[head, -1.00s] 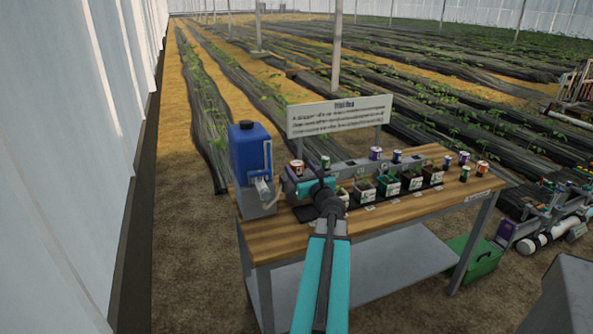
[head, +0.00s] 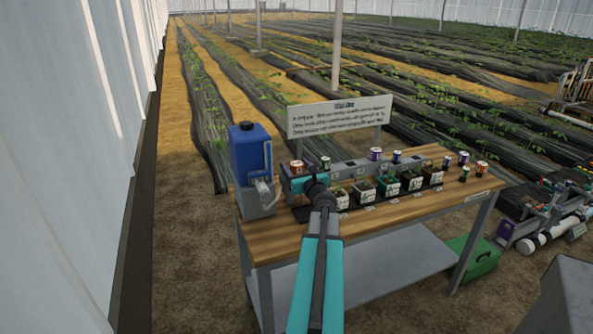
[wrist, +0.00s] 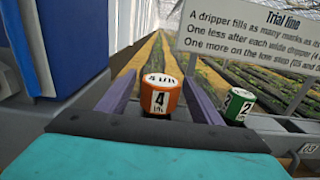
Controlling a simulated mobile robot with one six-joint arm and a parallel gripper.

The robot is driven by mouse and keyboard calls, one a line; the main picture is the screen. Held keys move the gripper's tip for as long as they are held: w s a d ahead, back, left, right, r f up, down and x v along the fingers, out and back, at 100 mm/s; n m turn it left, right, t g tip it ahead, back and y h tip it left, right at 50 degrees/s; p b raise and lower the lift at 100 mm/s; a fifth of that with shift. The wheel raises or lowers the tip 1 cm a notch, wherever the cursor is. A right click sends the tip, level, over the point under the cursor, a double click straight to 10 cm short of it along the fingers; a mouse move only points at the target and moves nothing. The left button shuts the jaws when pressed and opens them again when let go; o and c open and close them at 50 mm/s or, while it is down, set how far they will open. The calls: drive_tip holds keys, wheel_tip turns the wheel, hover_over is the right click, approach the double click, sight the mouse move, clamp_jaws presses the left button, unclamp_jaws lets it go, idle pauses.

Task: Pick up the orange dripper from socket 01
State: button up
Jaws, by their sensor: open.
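The orange dripper (wrist: 159,96), with a white "4 L/h" label, stands upright in the wrist view, between and a little beyond the two fingers of my gripper (wrist: 161,86). Its lower part is hidden by the rail edge or my gripper. In the head view the orange dripper (head: 297,167) shows at the left end of the grey rail, right of the blue tank. My gripper (head: 291,180) is just in front of it, open and empty. Socket 01 itself is hidden.
A green dripper (wrist: 238,105) stands close to the right finger. The blue tank (head: 250,150) is close on the left. A sign (head: 340,117) stands behind the rail. Several potted seedlings stand along the bench (head: 400,215), with loose drippers at its right end.

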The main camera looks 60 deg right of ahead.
drive_tip(key=shift+x, duration=1.4)
drive_tip(key=c, duration=1.1)
drive_tip(key=shift+c, duration=0.2)
drive_tip(key=shift+r+p, duration=0.1)
drive_tip(key=shift+p, duration=0.2)
